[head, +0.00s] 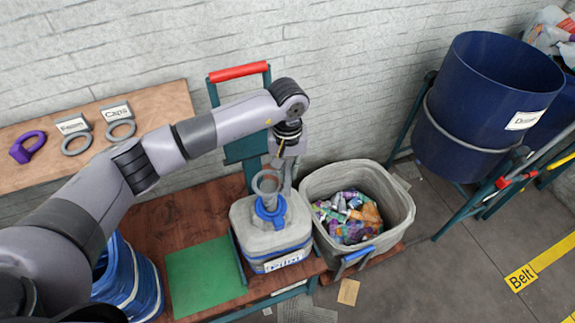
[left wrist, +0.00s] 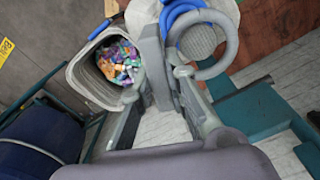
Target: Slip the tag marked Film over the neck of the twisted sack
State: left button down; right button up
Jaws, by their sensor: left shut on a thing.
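The twisted sack (head: 242,222) is grey and stands upright on the wooden bench. A blue band (head: 275,217) circles the base of its neck (head: 272,200). My left gripper (head: 280,168) is just above and behind the neck. It is shut on a grey ring tag (head: 258,183), which shows at the top of the neck. In the left wrist view the tag's ring (left wrist: 233,42) is by the fingertips (left wrist: 165,60), close to the blue band (left wrist: 178,12). I cannot tell whether the ring encloses the neck. No marking on the held tag is legible. My right gripper is out of view.
Tags marked Foam (head: 76,145) and Caps (head: 121,131) and a purple padlock-shaped piece (head: 27,147) lie on a shelf at left. A grey bin (head: 400,205) of crumpled wrappers stands right of the sack. A green mat (head: 205,277) lies left of it. A red-handled frame (head: 237,72) rises behind.

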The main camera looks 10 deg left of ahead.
pick_arm(q)
jog(key=shift+f+b, duration=0.55)
jog(key=shift+f, duration=0.85)
jog(key=shift+f+b, duration=2.2)
jog(key=shift+b, duration=0.2)
jog(key=c, duration=1.5)
grip_release()
